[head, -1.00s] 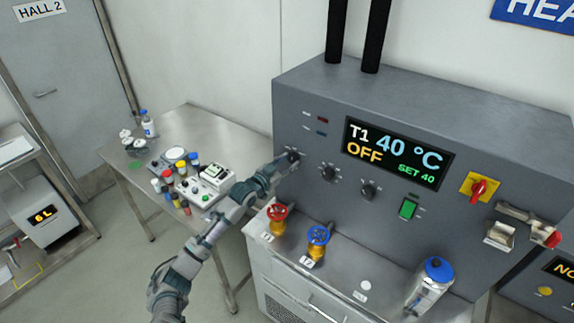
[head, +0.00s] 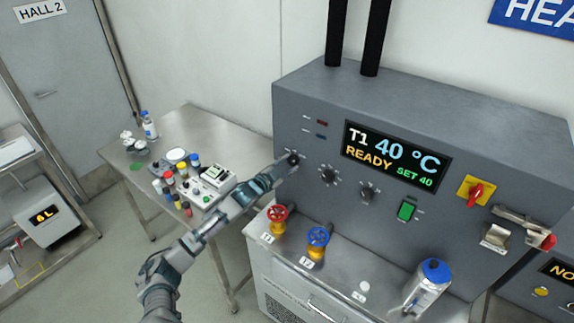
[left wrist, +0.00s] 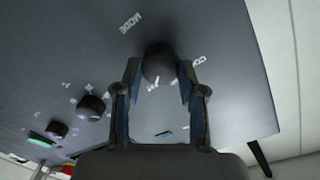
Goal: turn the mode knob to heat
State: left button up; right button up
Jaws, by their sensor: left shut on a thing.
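The mode knob (head: 293,157) is the dark leftmost knob on the grey machine's front (head: 292,115). My left gripper (head: 290,164) reaches it from the left and is shut on it. In the left wrist view the round knob (left wrist: 158,62) sits between the two fingers of the gripper (left wrist: 160,72), with the word MODE beside it and a label starting with CO, partly hidden. The knob's pointer is not clear. The display (head: 395,158) reads T1 40 °C, READY, SET 40. My right gripper is not in view.
Two more dark knobs (head: 328,173) (head: 368,191) sit to the right. A side table (head: 200,125) with bottles and small items is at left.

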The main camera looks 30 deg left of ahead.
pick_arm(q)
jog(key=shift+a+r, duration=0.1)
jog(key=shift+r, duration=0.15)
jog(key=o, duration=1)
jog(key=shift+w, duration=0.1)
jog(key=shift+o, duration=0.8)
jog(key=shift+w+f, duration=0.15)
jog(key=shift+f, duration=0.1)
jog(key=shift+s, duration=0.3)
jog(key=s+a, duration=0.1)
jog(key=s, duration=1)
jog(key=shift+a+r, duration=0.25)
jog(key=shift+s, duration=0.1)
